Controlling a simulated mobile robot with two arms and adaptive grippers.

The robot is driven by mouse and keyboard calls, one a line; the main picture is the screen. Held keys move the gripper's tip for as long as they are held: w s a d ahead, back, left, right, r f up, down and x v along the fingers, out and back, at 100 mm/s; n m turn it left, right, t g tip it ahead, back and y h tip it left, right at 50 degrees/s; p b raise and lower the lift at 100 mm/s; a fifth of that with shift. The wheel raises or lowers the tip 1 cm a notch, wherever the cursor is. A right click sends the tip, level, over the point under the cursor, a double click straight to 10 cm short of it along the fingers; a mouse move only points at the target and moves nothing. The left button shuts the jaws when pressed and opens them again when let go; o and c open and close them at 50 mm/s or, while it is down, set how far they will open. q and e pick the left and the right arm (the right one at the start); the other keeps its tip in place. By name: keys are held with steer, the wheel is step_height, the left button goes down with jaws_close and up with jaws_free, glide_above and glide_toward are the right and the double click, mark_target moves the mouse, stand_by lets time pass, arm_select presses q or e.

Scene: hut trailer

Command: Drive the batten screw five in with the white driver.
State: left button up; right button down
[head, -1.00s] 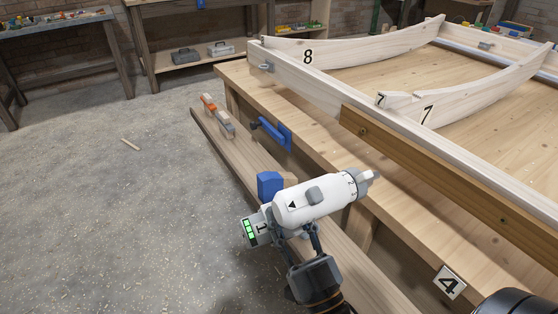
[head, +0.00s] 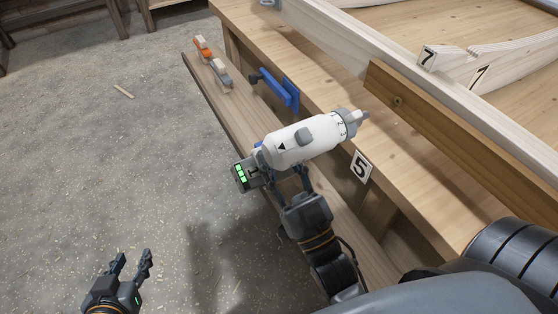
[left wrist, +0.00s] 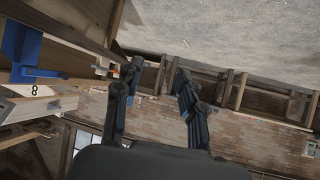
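The white driver (head: 305,143) is held by my right gripper (head: 292,180), which is shut around its lower part. Its tip points right, toward the brown batten (head: 470,145). A screw head (head: 398,100) shows on the batten's face, a short way right of the tip in the picture. The tip looks apart from it, though the depth is hard to tell. A plate marked 5 (head: 360,167) is on the bench edge below. My left gripper (head: 131,262) is open and empty over the floor at lower left. Its spread fingers also show in the left wrist view (left wrist: 155,80).
The workbench (head: 300,70) carries a pale frame with a rib marked 7 (head: 480,75). A blue clamp (head: 278,88) hangs at the bench edge. An orange and grey tool (head: 212,62) lies on the low plank (head: 225,105). The floor at left is mostly clear.

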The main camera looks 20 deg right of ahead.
steer(key=shift+r, duration=0.2)
steer(key=shift+d+p, duration=0.2)
steer(key=shift+p, duration=0.3)
steer(key=d, duration=0.3)
steer(key=shift+w+d+p, duration=0.15)
steer(key=shift+w+p, duration=0.05)
steer(key=shift+p, duration=0.2)
arm_select(q)
steer(key=s+a+f+g+y, duration=0.1)
steer(key=s+a+f+g, duration=0.2)
steer(key=s+f+g, duration=0.2)
steer(key=shift+s, duration=1.55)
arm_select(e)
steer(key=shift+d, duration=1)
arm_select(q)
steer(key=shift+s, duration=0.1)
steer(key=s, duration=0.1)
steer(key=s+g, duration=0.1)
steer(key=s+f+g+p, duration=0.1)
steer(key=shift+a+y, duration=0.35)
steer(key=shift+y, duration=0.05)
arm_select(e)
steer(key=shift+w+d, duration=0.1)
steer(key=shift+d, duration=0.5)
